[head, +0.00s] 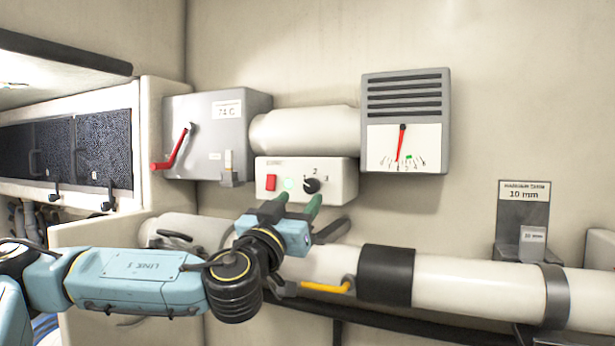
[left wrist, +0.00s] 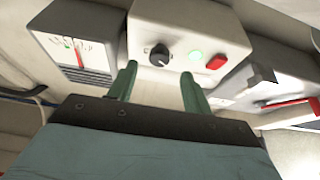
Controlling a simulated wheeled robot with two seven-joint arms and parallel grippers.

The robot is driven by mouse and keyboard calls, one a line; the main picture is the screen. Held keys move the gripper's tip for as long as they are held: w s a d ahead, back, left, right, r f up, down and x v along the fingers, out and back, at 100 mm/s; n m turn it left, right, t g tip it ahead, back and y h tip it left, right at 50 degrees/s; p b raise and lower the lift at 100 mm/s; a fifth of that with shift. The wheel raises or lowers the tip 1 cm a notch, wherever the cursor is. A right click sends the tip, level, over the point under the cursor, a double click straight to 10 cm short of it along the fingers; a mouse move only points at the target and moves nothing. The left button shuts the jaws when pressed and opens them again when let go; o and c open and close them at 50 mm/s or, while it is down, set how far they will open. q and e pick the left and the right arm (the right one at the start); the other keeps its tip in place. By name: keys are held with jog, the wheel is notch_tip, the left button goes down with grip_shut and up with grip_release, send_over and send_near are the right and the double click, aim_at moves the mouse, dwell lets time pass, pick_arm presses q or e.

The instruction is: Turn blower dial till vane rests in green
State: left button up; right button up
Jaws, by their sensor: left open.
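The blower dial (head: 312,185) is a black knob on a white control box (head: 346,182), with small numbers above it. In the left wrist view the dial (left wrist: 159,55) lies just beyond the fingertips. The gauge (head: 381,148) has a red vane (head: 401,142) hanging down, its tip left of the green mark (head: 408,158). My left gripper (head: 297,203) has green fingers, open and empty, just below the box; it also shows in the left wrist view (left wrist: 158,82). The fingers appear apart from the dial. My right gripper is not in view.
A red switch (head: 271,182) and a lit green lamp (head: 289,184) sit left of the dial. A grey box (head: 207,150) with a red lever (head: 173,150) is further left. A white pipe (head: 465,285) runs below. The wall at the right is mostly clear.

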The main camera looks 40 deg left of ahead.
aim_at(309, 188)
pick_arm(q)
jog(key=p+x, duration=0.1)
jog(key=x, duration=0.4)
jog(key=shift+w, duration=0.1)
